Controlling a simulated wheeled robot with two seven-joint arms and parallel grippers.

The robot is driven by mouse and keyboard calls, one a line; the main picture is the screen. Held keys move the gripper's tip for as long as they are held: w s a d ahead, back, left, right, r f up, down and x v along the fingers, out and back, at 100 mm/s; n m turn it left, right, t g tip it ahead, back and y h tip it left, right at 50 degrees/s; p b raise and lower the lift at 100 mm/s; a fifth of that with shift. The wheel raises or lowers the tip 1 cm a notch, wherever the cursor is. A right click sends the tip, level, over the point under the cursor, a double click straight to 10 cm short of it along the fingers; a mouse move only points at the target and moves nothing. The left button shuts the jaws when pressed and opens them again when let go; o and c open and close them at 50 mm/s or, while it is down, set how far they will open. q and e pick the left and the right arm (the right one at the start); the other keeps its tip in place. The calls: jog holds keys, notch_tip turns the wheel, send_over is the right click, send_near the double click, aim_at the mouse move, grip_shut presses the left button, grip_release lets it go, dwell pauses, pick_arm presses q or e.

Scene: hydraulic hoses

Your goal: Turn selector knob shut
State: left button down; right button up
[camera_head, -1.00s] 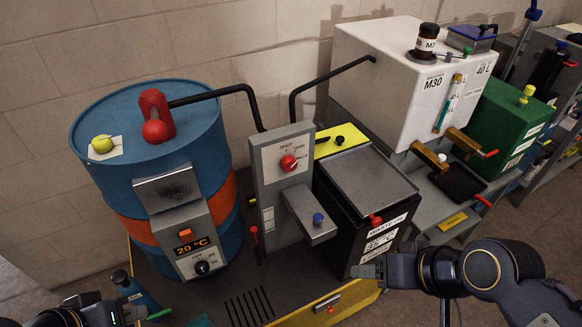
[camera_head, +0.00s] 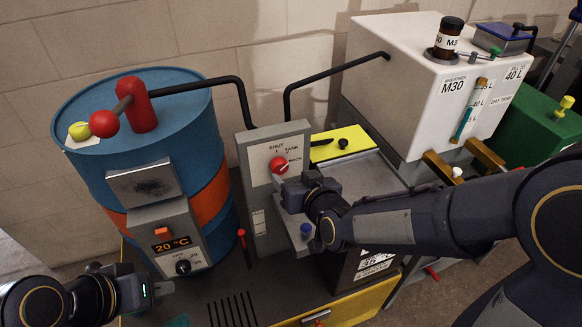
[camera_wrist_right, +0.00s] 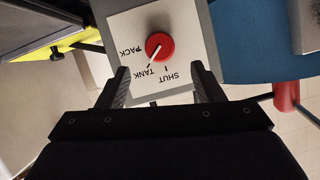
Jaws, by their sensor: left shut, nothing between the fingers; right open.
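The red selector knob (camera_head: 279,165) sits on a white plate on the grey upright panel (camera_head: 262,207); the plate is marked SHUT, TANK and PACK. In the right wrist view the knob (camera_wrist_right: 159,46) shows between and beyond the fingertips, with the labels upside down. My right gripper (camera_wrist_right: 163,80) is open and empty, facing the plate, not around the knob. In the head view my left gripper (camera_head: 163,288) is shut and empty at lower left, far from the knob.
The blue drum (camera_head: 88,178) with a red lever (camera_head: 128,92) stands left of the panel. The white M30 tank (camera_head: 400,120) stands right. Black pipes (camera_head: 330,70) run behind the panel.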

aim_at(281, 168)
jog(key=x, duration=0.7)
jog(key=shift+w+f, duration=0.1)
jog(key=c, duration=1)
